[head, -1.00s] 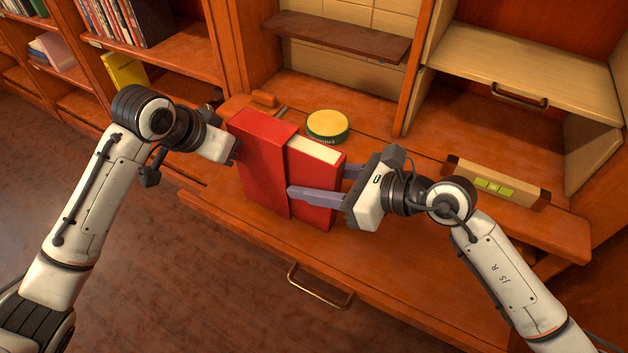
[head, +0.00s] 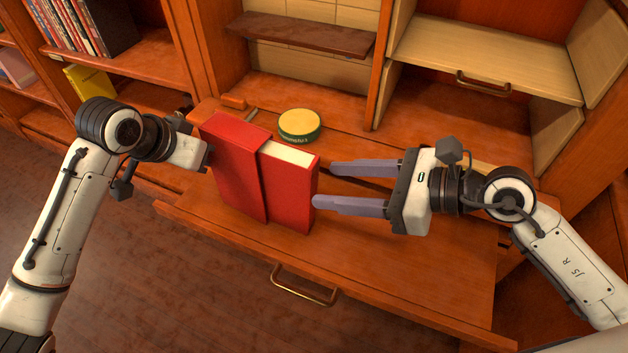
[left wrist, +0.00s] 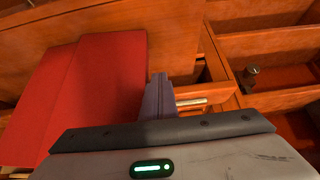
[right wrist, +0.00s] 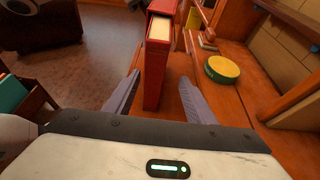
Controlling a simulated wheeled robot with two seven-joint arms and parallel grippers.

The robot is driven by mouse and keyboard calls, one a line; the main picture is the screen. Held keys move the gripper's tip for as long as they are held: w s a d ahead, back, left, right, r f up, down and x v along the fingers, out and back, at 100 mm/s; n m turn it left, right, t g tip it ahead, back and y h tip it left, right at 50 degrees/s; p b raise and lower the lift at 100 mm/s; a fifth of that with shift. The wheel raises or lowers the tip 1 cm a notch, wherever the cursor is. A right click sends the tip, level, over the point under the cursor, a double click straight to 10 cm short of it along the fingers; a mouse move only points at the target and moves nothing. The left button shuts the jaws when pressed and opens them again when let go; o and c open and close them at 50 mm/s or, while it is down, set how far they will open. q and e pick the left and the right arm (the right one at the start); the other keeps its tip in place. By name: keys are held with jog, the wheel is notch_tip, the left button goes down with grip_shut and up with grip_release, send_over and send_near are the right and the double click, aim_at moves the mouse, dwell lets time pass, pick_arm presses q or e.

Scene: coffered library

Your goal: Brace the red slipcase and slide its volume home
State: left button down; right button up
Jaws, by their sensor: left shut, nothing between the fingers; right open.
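The red slipcase (head: 232,165) stands upright on the wooden desk surface; it also shows in the left wrist view (left wrist: 112,85). Its red volume (head: 290,188) with pale pages sticks partway out of the right side. In the right wrist view the volume (right wrist: 155,68) stands ahead between the fingers. My left gripper (head: 208,158) is shut and empty at the slipcase's left end; its fingers (left wrist: 158,95) show beside the case, and I cannot tell whether they touch it. My right gripper (head: 325,186) is open and empty, fingertips just right of the volume's outer end.
A round yellow-topped green tin (head: 300,124) sits behind the volume. Shelf compartments rise behind the desk. A drawer front with a brass handle (head: 303,286) is below.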

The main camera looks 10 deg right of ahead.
aim_at(315, 162)
jog(key=shift+s+d+r, duration=0.3)
jog(key=shift+s+d, duration=0.1)
jog(key=shift+d, duration=0.15)
jog(key=c, duration=0.6)
jog(key=shift+s+r+m+y, duration=0.1)
jog(key=shift+s+m+y, duration=0.2)
jog(key=shift+s+m, duration=0.1)
jog(key=c, duration=0.3)
jog(key=r+m+y, duration=0.1)
jog(key=m, duration=0.1)
jog(key=s+d+r+m+t+y, duration=0.1)
jog(key=m, duration=0.1)
jog(key=s+d+r+m+t+y, duration=0.1)
jog(key=shift+s+d+r+m, duration=0.15)
jog(key=shift+s+d+m, duration=0.1)
jog(key=shift+m, duration=0.15)
grip_shut()
jog(key=shift+m, duration=0.5)
jog(key=shift+w+r+x, duration=0.1)
jog(key=shift+r+x, duration=0.1)
jog(key=shift+x, duration=1.1)
jog(key=shift+w+r+x, duration=0.1)
jog(key=shift+r+x, duration=0.1)
jog(key=shift+x, duration=1.15)
